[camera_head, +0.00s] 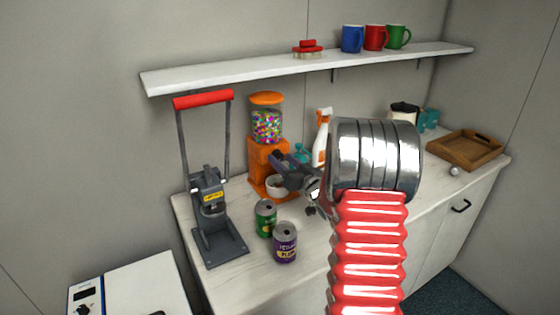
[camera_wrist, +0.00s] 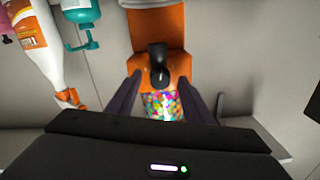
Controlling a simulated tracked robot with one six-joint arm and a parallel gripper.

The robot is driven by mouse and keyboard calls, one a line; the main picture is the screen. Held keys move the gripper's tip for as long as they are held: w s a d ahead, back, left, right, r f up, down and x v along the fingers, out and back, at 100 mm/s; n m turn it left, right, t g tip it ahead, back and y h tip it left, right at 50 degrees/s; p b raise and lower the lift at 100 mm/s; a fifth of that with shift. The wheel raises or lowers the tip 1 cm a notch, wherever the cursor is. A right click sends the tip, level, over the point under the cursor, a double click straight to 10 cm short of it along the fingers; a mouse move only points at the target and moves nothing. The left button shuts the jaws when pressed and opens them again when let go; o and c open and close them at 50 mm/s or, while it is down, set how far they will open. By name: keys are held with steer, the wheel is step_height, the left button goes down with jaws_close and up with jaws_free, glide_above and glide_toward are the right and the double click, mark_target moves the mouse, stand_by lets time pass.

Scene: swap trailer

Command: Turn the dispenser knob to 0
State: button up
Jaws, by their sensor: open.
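The orange candy dispenser (camera_head: 264,155) stands on the counter, with a clear globe of coloured candies on top. In the wrist view the dispenser (camera_wrist: 177,70) appears upside down, with its candies toward the bottom. Its black knob (camera_wrist: 157,62) points up in that view, between and just beyond my finger tips. My gripper (camera_wrist: 158,80) is open, with one dark finger on each side of the knob. No contact with the knob is clear. In the head view my gripper (camera_head: 279,160) is in front of the dispenser and hides the knob.
A white bowl (camera_head: 276,187) sits under the dispenser. A can press (camera_head: 207,200) stands left, and a green can (camera_head: 265,219) and purple can (camera_head: 285,243) stand in front. A spray bottle (camera_head: 321,138) is close on the right. A shelf (camera_head: 240,74) with mugs runs above.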

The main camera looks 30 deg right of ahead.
steer(key=shift+w, duration=0.55)
steer(key=shift+c, duration=0.7)
steer(key=c, duration=0.9)
steer(key=shift+a, duration=0.2)
steer(key=shift+d, duration=0.15)
